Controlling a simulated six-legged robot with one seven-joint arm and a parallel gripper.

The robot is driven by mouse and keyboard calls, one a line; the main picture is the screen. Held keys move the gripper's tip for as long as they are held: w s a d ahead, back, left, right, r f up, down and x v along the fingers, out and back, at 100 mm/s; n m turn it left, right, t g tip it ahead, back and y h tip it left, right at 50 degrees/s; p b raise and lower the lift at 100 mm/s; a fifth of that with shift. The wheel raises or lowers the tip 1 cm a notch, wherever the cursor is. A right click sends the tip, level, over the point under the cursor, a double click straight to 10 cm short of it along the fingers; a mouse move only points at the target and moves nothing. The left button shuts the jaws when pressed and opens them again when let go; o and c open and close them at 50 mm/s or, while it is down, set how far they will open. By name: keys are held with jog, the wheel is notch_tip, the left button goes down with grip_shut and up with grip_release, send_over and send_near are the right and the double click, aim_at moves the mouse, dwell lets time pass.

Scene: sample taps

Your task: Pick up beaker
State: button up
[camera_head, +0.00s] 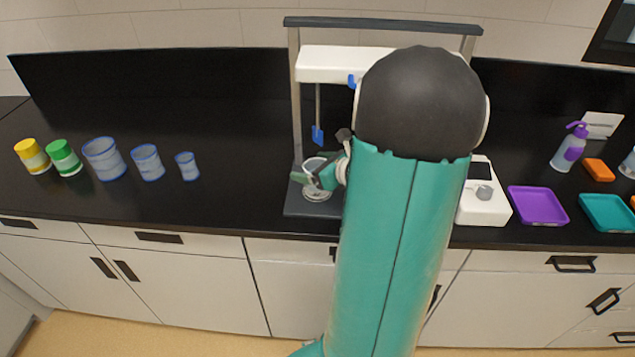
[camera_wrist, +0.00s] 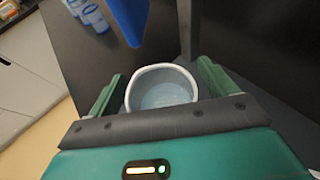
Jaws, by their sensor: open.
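A clear beaker (camera_head: 316,192) stands on the base of the tap stand (camera_head: 293,207), under a blue-tipped nozzle (camera_head: 317,135). My gripper (camera_head: 309,178) is at the beaker, with its green fingers around the upper part. In the wrist view the beaker (camera_wrist: 161,88) shows from above as a round white rim, between the two open fingers of my gripper (camera_wrist: 156,92). A gap shows beside the rim near the fingers; whether either finger touches it I cannot tell. A blue piece (camera_wrist: 128,20) hangs close beyond the rim. My arm hides the right part of the stand.
Three blue-rimmed beakers (camera_head: 104,158) and yellow (camera_head: 32,156) and green (camera_head: 63,157) jars stand at the left.

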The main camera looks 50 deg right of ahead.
jog(key=shift+w, duration=0.1)
jog(key=shift+c, duration=0.2)
jog(key=c, duration=1.1)
